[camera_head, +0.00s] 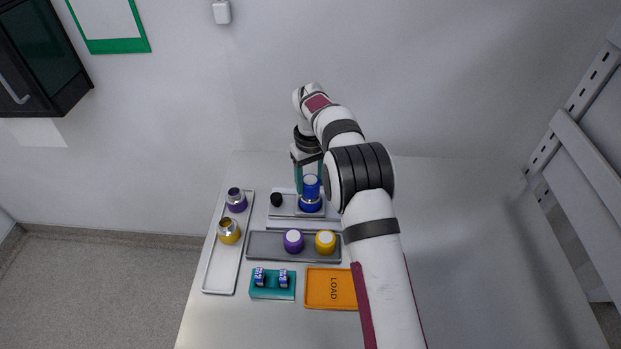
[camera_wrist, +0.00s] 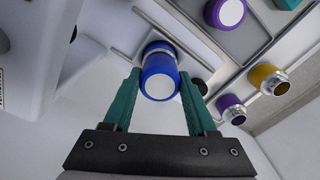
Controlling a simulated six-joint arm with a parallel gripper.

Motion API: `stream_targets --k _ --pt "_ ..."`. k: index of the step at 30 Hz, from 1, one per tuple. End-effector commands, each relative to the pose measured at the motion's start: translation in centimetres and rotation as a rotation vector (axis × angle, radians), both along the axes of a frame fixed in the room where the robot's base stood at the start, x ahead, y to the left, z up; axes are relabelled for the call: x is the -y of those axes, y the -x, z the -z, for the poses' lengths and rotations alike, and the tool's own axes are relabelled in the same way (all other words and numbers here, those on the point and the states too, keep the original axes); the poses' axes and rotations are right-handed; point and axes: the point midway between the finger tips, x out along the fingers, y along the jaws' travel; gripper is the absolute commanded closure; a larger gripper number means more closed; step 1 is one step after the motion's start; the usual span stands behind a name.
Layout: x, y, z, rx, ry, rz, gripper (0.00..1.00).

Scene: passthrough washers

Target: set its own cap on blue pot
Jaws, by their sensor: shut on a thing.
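The blue pot (camera_head: 310,206) stands upright on the light grey fixture at the back of the table. Its blue cap with a white top (camera_head: 311,186) is directly above it, in line with it. My gripper (camera_head: 308,178) is shut on the blue cap. In the wrist view, the teal fingers of my gripper (camera_wrist: 160,76) are on either side of the blue cap (camera_wrist: 159,85). The blue pot (camera_wrist: 157,47) shows beyond it, with a silvery band between. I cannot tell whether the cap is fully seated.
A black knob (camera_head: 276,199) is left of the blue pot. Purple (camera_head: 293,246) and yellow (camera_head: 325,247) caps sit in a grey tray. A teal block (camera_head: 272,293) and orange LOAD tray (camera_head: 318,289) lie in front.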

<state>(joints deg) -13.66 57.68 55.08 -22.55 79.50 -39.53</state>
Motion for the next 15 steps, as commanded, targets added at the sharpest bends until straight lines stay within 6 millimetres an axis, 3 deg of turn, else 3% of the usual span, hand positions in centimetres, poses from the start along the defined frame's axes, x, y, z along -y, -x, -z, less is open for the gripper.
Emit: stream_targets --k 11,12,15 --pt "0.01 -0.03 -0.04 0.000 0.000 -0.001 0.93" --pt "0.01 -0.03 -0.04 0.000 0.000 -0.001 0.39" --pt "0.01 -0.03 -0.04 0.001 0.001 -0.001 0.21"
